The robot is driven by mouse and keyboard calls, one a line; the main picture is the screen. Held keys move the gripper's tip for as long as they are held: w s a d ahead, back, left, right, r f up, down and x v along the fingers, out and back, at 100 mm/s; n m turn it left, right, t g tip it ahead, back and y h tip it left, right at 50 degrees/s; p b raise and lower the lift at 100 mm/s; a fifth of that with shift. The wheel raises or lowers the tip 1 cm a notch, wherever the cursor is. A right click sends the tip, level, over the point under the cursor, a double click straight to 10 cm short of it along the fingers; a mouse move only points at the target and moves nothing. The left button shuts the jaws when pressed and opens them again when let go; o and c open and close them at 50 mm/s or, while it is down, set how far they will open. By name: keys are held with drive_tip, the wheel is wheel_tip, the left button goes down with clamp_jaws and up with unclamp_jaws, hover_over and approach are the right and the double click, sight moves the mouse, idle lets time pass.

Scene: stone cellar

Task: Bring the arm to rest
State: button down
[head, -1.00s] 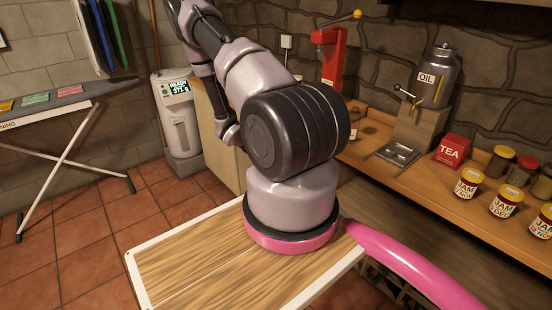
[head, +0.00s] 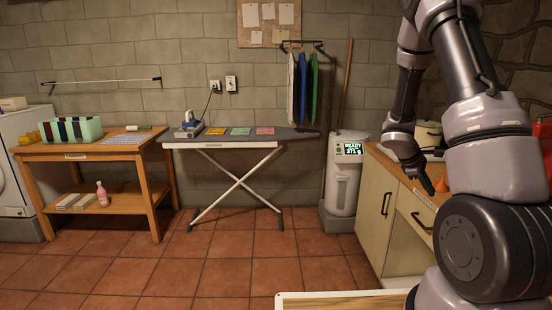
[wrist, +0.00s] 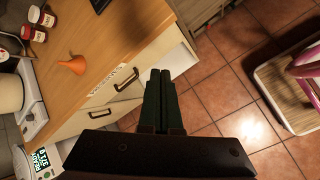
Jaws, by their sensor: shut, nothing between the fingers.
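My gripper (head: 427,182) is in the head view at the right, at the end of my bent arm, which hangs down in front of the wooden counter. Its dark green fingers point downward. In the wrist view my gripper (wrist: 161,78) shows its two fingers side by side and closed together, with nothing held. Beneath the fingers are the counter's drawer fronts and the tiled floor. The fingers appear apart from the counter, though the exact gap is hard to tell.
The counter (wrist: 118,62) carries an orange funnel (wrist: 73,66) near its edge. A white dispenser (head: 345,180) with a lit display stands beside the cabinet. An ironing board (head: 240,143) and a wooden table (head: 85,150) line the back wall. The tiled floor (head: 190,270) between is clear.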

drive_tip(key=s+a+r+m+t+y, duration=0.1)
drive_tip(key=s+a+r+m, duration=0.25)
drive_tip(key=r, duration=0.25)
drive_tip(key=s+a+r+m+t+y, duration=0.1)
drive_tip(key=s+a+r+m+y, duration=0.1)
drive_tip(key=a+r, duration=0.35)
drive_tip(key=s+a+r+m+y, duration=0.1)
drive_tip(key=s+a+r+m, duration=0.15)
drive_tip(key=r, duration=0.45)
drive_tip(key=s+a+r+m+t+y, duration=0.5)
drive_tip(key=s+a+r, duration=0.6)
drive_tip(key=s+a, duration=0.2)
drive_tip(key=shift+s+r+m+y, duration=0.3)
drive_tip(key=shift+r+y, duration=0.05)
drive_tip(key=shift+y, duration=0.05)
drive_tip(key=shift+a, duration=0.1)
